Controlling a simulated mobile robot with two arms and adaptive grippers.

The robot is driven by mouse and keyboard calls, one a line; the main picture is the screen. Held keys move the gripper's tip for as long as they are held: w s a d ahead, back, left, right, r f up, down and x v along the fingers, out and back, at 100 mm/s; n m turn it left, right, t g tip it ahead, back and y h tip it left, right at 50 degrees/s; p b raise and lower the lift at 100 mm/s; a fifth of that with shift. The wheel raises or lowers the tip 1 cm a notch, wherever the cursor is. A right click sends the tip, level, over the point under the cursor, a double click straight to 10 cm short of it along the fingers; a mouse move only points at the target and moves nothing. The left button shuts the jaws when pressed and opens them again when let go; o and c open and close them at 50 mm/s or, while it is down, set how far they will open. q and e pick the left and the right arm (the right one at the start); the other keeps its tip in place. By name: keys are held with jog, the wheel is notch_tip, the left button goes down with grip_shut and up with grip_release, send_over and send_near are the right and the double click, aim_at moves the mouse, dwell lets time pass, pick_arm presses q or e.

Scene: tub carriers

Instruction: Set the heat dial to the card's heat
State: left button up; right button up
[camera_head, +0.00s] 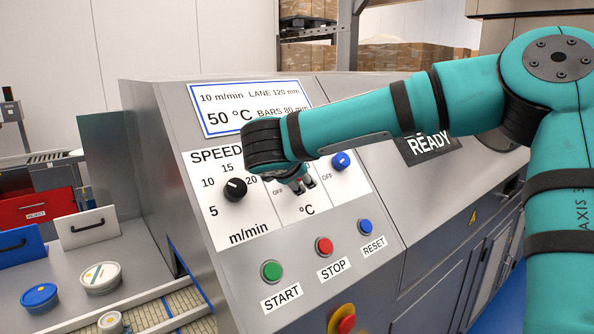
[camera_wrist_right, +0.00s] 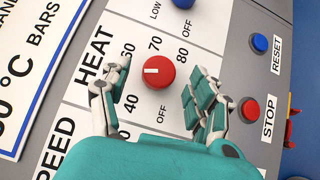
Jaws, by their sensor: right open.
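The card (camera_head: 255,105) on the panel reads 10 m/min, lane 120 mm, 50 °C and bars 80 mm. The red heat dial (camera_wrist_right: 155,71) shows in the right wrist view, ringed by numbers from 40 to 80 and OFF. Its white mark points left there, toward the HEAT label, between the 50 and 60 side; the 50 is partly covered by a finger. In the head view the dial is hidden behind my right gripper (camera_head: 299,186). My right gripper's open fingers (camera_wrist_right: 155,88) stand either side of the dial, apparently not touching it. My left gripper is out of view.
A black speed dial (camera_head: 235,190) sits left of the heat section, a blue knob (camera_head: 341,160) right of it. Below are green START (camera_head: 271,271), red STOP (camera_head: 324,246) and blue RESET (camera_head: 366,227) buttons. A red mushroom button (camera_head: 346,322) is lower down.

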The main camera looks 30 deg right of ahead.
jog(key=v, duration=1)
jog(key=shift+s, duration=0.15)
jog(key=shift+r, duration=0.1)
